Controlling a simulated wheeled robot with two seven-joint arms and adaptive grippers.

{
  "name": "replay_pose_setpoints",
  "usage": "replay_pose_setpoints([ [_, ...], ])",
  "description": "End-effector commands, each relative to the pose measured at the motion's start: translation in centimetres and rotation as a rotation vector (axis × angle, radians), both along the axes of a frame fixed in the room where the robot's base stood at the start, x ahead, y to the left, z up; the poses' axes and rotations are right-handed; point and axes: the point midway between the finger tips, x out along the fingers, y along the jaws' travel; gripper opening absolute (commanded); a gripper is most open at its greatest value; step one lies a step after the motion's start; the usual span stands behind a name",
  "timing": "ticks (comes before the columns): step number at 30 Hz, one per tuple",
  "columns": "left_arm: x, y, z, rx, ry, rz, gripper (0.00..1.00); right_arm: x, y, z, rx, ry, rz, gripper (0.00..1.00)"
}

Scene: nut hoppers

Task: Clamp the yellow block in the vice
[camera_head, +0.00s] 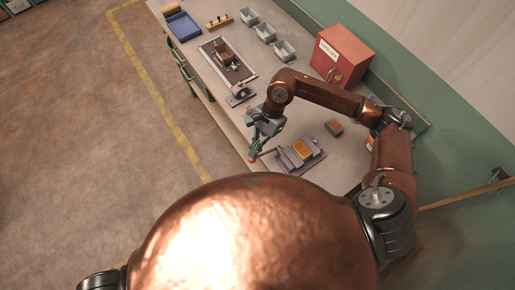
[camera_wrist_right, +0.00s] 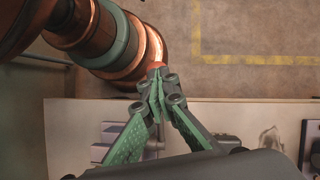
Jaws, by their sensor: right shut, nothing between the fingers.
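The yellow block (camera_head: 302,150) sits in the grey vice (camera_head: 315,162) near the front edge of the workbench. I cannot tell whether the vice jaws touch it. The vice's bar handle reaches left towards the bench edge, with a red tip (camera_head: 251,160). My right gripper (camera_head: 254,154) is shut and empty, pointing down beside the handle's red end. Its green fingers meet in the right wrist view (camera_wrist_right: 157,84), close to a reddish end; contact is unclear. Part of the grey vice (camera_wrist_right: 112,140) shows at left there. The block is hidden in that view. My left gripper is out of view.
A red box (camera_head: 342,55) stands against the wall. A small brown block (camera_head: 333,127) lies behind the vice. Grey bins (camera_head: 265,32), a blue tray (camera_head: 184,25) and a framed board (camera_head: 228,62) are farther along the bench. The floor at left is clear.

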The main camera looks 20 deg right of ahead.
Motion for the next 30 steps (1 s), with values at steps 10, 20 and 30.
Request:
replay_pose_setpoints([
  [10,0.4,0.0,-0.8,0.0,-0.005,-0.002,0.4,-0.2,0.4,-0.3,0.0,0.001,0.0,0.0],
  [20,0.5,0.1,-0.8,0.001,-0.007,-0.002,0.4,0.1,0.0,0.3,-0.001,-0.001,0.0,0.0],
  [30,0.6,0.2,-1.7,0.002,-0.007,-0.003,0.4,1.7,-1.9,6.3,0.0,-0.005,0.002,0.0],
])
